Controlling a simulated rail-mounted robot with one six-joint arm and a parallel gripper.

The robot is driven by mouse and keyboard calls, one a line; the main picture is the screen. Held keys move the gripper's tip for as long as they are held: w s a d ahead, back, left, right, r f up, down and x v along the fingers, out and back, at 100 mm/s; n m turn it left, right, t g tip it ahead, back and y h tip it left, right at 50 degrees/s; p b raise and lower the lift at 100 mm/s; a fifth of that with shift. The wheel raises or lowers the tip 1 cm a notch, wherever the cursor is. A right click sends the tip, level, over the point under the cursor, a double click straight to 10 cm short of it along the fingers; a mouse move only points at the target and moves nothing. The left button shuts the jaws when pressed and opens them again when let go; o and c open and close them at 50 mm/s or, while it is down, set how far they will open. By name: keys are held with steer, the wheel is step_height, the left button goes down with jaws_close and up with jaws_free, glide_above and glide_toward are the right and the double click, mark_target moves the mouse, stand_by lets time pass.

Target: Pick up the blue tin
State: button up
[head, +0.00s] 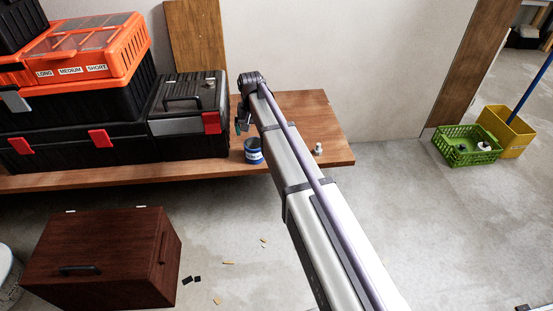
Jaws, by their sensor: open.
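The blue tin (253,156) stands upright on the wooden bench, near its front edge. It is a small blue can with a pale band, and its top looks dark. My gripper (241,128) is at the far end of my arm, just above and to the left of the tin. It is small in the picture and partly hidden by the arm. It is open and looks apart from the tin, with nothing seen between its fingers.
A black toolbox (188,127) with a red latch stands close left of the tin. Orange and black toolboxes (95,55) are stacked further left. A small metal piece (318,149) stands to the right on the bench (335,150). A dark red wooden box (100,255) is on the floor.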

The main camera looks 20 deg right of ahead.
mark_target(254, 151)
steer(key=f+b, duration=0.2)
steer(key=f, duration=0.1)
steer(key=f+b, duration=0.2)
steer(key=b, duration=0.1)
steer(key=shift+a+f+b, duration=0.2)
steer(key=shift+f+b, duration=0.15)
steer(key=shift+f, duration=0.05)
steer(key=f+b, duration=0.5)
steer(key=shift+w+f, duration=0.15)
steer(key=shift+w, duration=0.05)
steer(key=shift+r, duration=0.2)
steer(key=c, duration=0.9)
